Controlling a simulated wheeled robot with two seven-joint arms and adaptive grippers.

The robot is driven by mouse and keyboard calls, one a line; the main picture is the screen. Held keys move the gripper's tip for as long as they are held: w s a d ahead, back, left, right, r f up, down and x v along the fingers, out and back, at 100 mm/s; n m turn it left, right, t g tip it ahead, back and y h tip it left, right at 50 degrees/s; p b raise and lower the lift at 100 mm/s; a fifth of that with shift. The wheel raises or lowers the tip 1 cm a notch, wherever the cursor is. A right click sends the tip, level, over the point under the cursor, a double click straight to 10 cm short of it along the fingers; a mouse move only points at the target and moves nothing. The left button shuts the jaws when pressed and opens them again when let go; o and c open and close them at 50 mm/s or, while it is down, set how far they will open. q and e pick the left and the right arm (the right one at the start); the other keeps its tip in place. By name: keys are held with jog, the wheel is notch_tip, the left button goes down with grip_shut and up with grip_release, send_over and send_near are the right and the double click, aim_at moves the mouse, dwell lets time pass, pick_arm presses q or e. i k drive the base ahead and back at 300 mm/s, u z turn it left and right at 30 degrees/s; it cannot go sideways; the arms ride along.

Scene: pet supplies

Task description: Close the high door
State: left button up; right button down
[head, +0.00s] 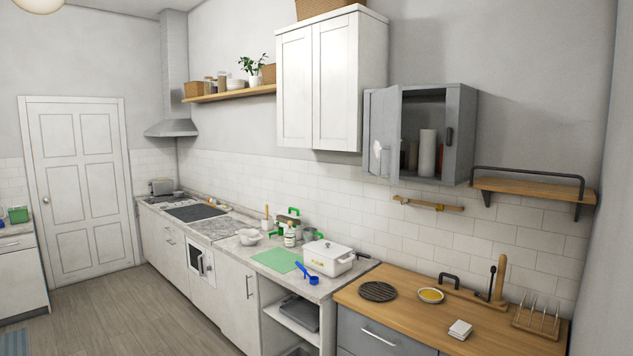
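A grey wall cabinet (462,100) hangs high on the right wall in the head view, and its front is open. A grey door panel (382,112) stands at its left side, with a whitish patch on its lower part. A dark handle (448,137) shows at the right of the opening; I cannot tell whether it sits on a second door or on the side. Inside are a white cylinder (427,153) and some smaller items, partly hidden. A closed white cabinet (315,85) hangs to the left. Neither of my grippers is in view.
A wooden wall shelf (535,192) with a black rail is right of the grey cabinet. A wooden rail (428,204) is below it. The wooden counter (400,312) holds a trivet, a bowl and racks. The floor (150,315) at left is clear.

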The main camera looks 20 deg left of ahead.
aim_at(386, 104)
jog(key=u, duration=1.05)
jog(key=i, duration=2.65)
jog(key=z, duration=0.9)
